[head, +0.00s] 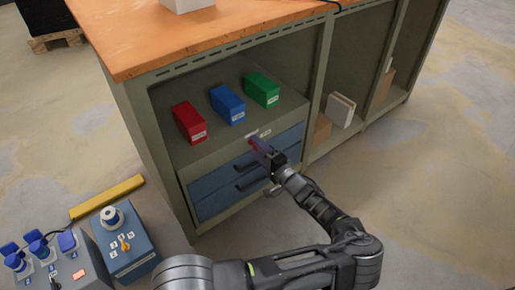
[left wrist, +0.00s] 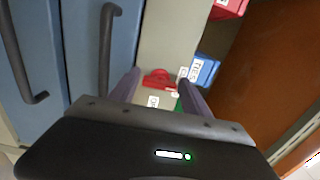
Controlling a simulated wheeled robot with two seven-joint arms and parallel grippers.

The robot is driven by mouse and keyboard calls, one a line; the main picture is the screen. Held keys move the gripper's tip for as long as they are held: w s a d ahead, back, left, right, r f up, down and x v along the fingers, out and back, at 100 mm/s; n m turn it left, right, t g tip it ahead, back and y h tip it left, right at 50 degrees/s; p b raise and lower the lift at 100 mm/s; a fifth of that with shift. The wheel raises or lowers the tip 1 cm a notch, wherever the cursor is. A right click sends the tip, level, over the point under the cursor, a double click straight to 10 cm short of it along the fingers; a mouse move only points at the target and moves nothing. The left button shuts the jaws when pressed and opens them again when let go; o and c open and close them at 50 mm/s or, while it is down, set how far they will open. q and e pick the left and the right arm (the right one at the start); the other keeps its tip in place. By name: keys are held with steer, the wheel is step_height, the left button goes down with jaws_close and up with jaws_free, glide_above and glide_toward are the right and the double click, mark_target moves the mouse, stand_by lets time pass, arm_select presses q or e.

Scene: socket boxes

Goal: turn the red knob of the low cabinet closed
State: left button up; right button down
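The low cabinet (head: 215,146) has a grey-green top and front and stands under the orange workbench. In the left wrist view the red knob (left wrist: 158,77) sits on its grey-green face, beside small white labels (left wrist: 153,102). My left gripper (head: 262,148) is at the cabinet's upper front, above the blue drawers. In the left wrist view its two fingers (left wrist: 160,88) are apart, with the knob showing between their tips; I cannot tell whether they touch it. In the head view the gripper largely hides the knob. My right gripper is not in view.
Red (head: 189,122), blue (head: 227,105) and green (head: 262,89) boxes stand on the cabinet top. Blue drawers (head: 225,190) with dark handles are below. A blue control box (head: 125,250) and a grey socket box (head: 80,272) are at lower left. Open floor lies right.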

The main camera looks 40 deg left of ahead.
arm_select(q)
steer(key=shift+o, duration=1.2)
steer(key=p+v, duration=0.1)
steer(key=v, duration=0.6)
steer(key=shift+d+p, duration=0.35)
steer(key=shift+d, duration=0.05)
steer(key=shift+s, duration=0.15)
